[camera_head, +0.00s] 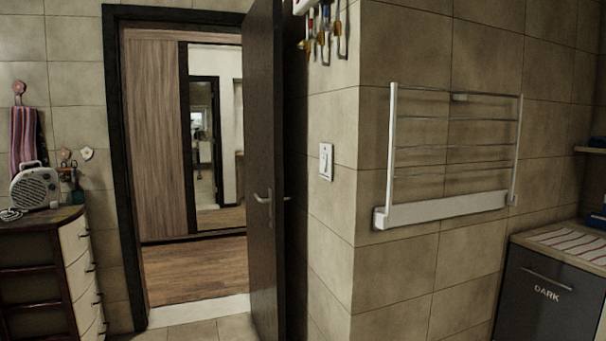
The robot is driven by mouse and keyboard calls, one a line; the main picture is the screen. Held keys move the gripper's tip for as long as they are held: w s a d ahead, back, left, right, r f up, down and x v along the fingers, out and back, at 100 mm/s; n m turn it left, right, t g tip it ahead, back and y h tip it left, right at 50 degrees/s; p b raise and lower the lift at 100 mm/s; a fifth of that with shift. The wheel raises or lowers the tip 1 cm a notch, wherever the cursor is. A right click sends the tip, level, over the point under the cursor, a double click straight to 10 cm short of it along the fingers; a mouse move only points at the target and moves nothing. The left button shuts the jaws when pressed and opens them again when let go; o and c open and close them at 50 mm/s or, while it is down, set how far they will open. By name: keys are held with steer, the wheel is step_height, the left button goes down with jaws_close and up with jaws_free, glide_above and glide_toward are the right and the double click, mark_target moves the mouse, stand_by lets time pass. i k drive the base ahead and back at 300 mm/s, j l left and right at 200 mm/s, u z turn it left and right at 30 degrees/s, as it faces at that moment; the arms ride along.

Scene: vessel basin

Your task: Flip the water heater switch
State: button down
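A white rectangular wall switch (326,161) is mounted on the tiled wall, just left of the wall's outer corner and right of the open door. It has a small dark mark on its face; I cannot tell which way it is set. No label shows whether it belongs to a water heater, and no heater is clearly in view. My gripper and arm do not show in this view.
A dark door (265,170) stands open left of the switch, its handle sticking out. A white drying rack (445,207) juts from the right wall. A dresser (48,275) stands left, a cabinet marked DARK (545,300) right. Floor shows at the doorway.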

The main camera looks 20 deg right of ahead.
mark_target(323, 164)
steer(key=i, duration=2.3)
steer(key=z, duration=0.5)
